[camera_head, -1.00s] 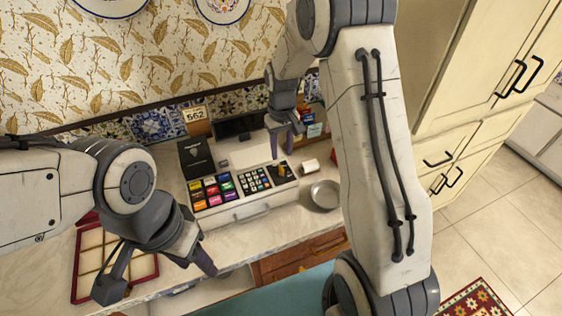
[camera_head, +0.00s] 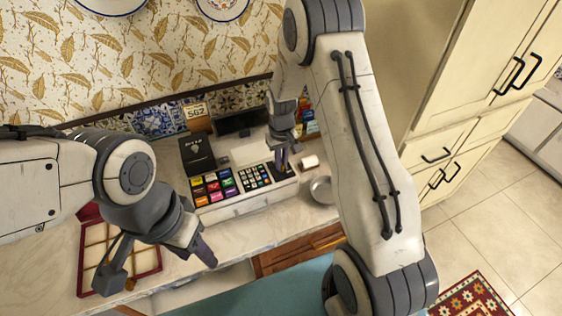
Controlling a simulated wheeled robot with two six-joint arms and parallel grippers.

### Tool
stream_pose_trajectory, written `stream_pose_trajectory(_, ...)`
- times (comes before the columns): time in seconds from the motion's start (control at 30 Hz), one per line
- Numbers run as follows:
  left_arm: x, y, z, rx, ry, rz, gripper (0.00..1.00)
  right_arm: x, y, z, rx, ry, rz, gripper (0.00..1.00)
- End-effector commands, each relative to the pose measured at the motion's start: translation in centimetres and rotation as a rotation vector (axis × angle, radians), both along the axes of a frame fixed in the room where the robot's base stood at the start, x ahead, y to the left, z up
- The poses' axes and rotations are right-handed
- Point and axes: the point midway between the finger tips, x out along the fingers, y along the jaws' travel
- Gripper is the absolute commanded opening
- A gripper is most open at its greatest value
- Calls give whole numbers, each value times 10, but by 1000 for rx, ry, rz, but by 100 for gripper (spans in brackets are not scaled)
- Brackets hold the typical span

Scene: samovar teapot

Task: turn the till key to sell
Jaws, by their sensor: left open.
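The till (camera_head: 236,208) is a white cash register on the counter, with coloured keys on its left, a number pad in the middle and a dark panel (camera_head: 287,172) at its right end. My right gripper (camera_head: 281,166) points down at this panel, its fingers close together at or just above it. The till key is not visible; the fingers cover that spot, so I cannot tell whether they hold it. My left gripper (camera_head: 160,268) is open and empty, in front of the till to the left, its fingers wide apart.
A black box (camera_head: 197,155) and a number card (camera_head: 196,111) stand behind the till. A paper roll (camera_head: 309,162) and a metal bowl (camera_head: 321,189) are at its right. A red-framed compartment tray (camera_head: 148,262) lies at the left. Bare counter (camera_head: 182,258) shows in front.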

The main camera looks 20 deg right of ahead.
Motion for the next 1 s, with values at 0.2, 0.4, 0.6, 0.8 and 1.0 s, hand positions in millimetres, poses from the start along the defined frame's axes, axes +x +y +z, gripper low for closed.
stream_pose_trajectory(0.2,0,0,-1,0,0,0,50,0,0,0,0,0,-14,0)
stream_pose_trajectory(0.4,0,0,-3,0,0,1,50,0,0,0,0,0,-88,0)
stream_pose_trajectory(0.6,0,0,-7,0,0,1,50,0,0,0,0,-1,-233,0)
stream_pose_trajectory(0.8,0,0,-11,0,0,2,50,1,0,0,0,-1,-405,0)
stream_pose_trajectory(1.0,0,0,-14,0,0,2,50,1,0,0,0,-1,-563,0)
